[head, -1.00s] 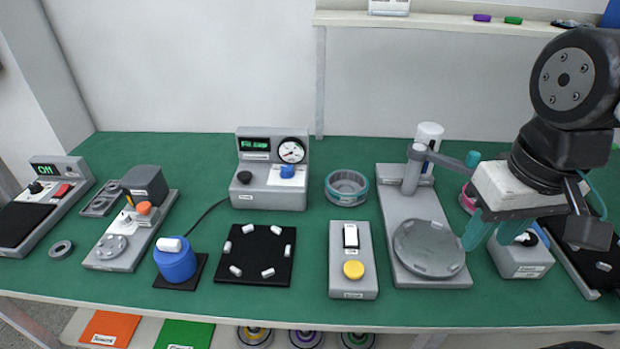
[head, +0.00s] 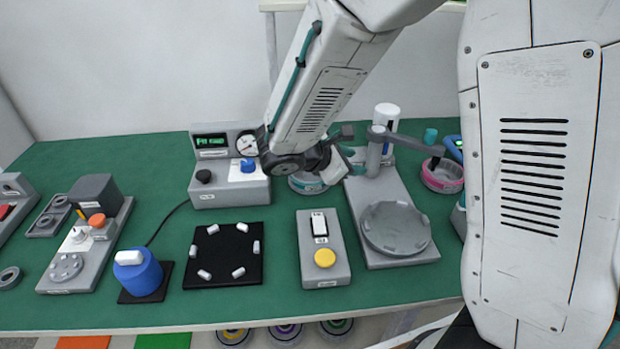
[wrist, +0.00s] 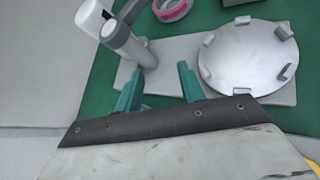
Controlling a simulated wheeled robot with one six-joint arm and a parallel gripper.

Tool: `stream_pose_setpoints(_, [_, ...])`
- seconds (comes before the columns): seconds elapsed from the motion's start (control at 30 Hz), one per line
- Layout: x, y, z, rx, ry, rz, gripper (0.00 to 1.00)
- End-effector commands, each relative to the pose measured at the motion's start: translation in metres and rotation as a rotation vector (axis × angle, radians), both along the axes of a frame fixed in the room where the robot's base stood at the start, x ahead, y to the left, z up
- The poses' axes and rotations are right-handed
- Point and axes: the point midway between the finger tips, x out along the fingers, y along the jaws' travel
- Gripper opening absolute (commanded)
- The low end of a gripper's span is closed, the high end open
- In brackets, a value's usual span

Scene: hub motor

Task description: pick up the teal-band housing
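The teal-band housing (head: 304,186) is a round open grey ring with a teal band. It sits on the green table at the back, between the gauge box and the press stand. My arm's wrist hides much of it in the head view, and it does not show in the wrist view. My gripper (head: 350,162) is just to the right of the housing and above the table, close to the press column. In the wrist view the two teal fingers of my gripper (wrist: 158,86) are apart, with nothing held between them.
The press stand (head: 395,228) with its upright column (head: 378,145) is right beside my gripper. A pink-band housing (head: 442,176) lies to its right. The gauge box (head: 228,188) is left of the teal-band housing. A switch box (head: 323,258) stands in front.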

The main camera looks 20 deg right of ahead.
Motion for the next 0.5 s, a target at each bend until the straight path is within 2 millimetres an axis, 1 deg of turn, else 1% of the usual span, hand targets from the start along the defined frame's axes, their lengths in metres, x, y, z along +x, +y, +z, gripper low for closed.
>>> stream_pose_setpoints(0.03, [0.013,0.014,-0.019,-0.054,0.046,0.092,0.39])
stream_pose_setpoints(0.1, [0.03,0.032,-0.039,-0.118,0.095,0.208,0.39])
stream_pose_setpoints(0.2, [0.046,0.053,-0.064,-0.188,0.149,0.342,0.39])
stream_pose_setpoints(0.3, [0.055,0.069,-0.082,-0.235,0.185,0.433,0.39])
stream_pose_setpoints(0.37, [0.058,0.075,-0.089,-0.252,0.198,0.467,0.39])
stream_pose_setpoints(0.43, [0.062,0.077,-0.094,-0.263,0.206,0.49,0.39])
stream_pose_setpoints(0.5, [0.066,0.074,-0.098,-0.268,0.209,0.497,0.39])
